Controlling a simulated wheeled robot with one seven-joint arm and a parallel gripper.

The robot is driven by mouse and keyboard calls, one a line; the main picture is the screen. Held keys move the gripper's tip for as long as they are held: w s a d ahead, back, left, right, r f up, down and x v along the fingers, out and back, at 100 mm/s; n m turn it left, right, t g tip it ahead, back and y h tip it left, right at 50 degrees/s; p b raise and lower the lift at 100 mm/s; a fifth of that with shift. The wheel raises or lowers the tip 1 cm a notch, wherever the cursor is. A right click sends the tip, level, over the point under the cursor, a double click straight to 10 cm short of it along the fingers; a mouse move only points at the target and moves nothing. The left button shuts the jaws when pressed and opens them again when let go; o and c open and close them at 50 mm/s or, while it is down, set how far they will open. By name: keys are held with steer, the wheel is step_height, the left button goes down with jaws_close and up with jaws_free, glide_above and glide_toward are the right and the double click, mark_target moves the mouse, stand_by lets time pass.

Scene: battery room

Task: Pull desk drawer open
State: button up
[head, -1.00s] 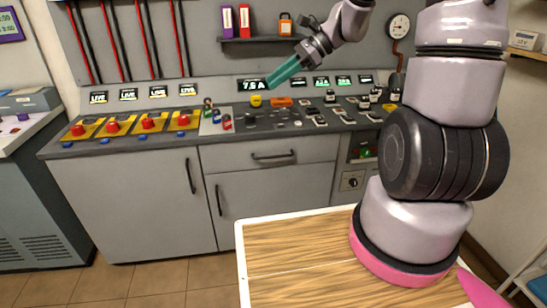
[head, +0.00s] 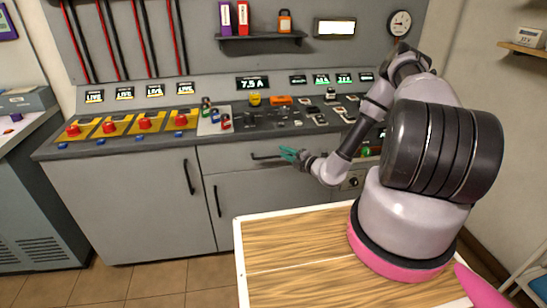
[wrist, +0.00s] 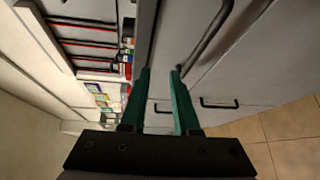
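The desk drawer (head: 228,152) is the wide grey front below the control panel, and it looks closed. Its dark bar handle (head: 264,157) runs level across it. My gripper (head: 288,154) has green fingers and is at the right end of this handle, partly covering it. In the wrist view my gripper (wrist: 160,72) is open, with an empty gap between the fingers. The handle (wrist: 222,36) there lies to the right of the gap, its near end close to the right fingertip. I cannot tell whether they touch.
Cabinet doors with upright handles (head: 189,177) (head: 217,201) stand left of and below the drawer. The desk top above holds red buttons (head: 144,124) and several switches. A wooden-topped surface (head: 290,240) is in front, by my base. Tiled floor (head: 165,280) is clear at lower left.

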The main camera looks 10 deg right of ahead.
mark_target(275, 157)
step_height(275, 157, down, 5)
steer(key=d+m+h, duration=0.1)
steer(key=m+h, duration=0.1)
steer(key=m, duration=0.1)
steer(key=x, duration=0.9)
steer(key=shift+w+a+f, duration=0.1)
steer(key=shift+w+f, duration=0.2)
steer(key=shift+w, duration=0.05)
steer(key=shift+c, duration=0.3)
jaws_close()
stand_by(0.5)
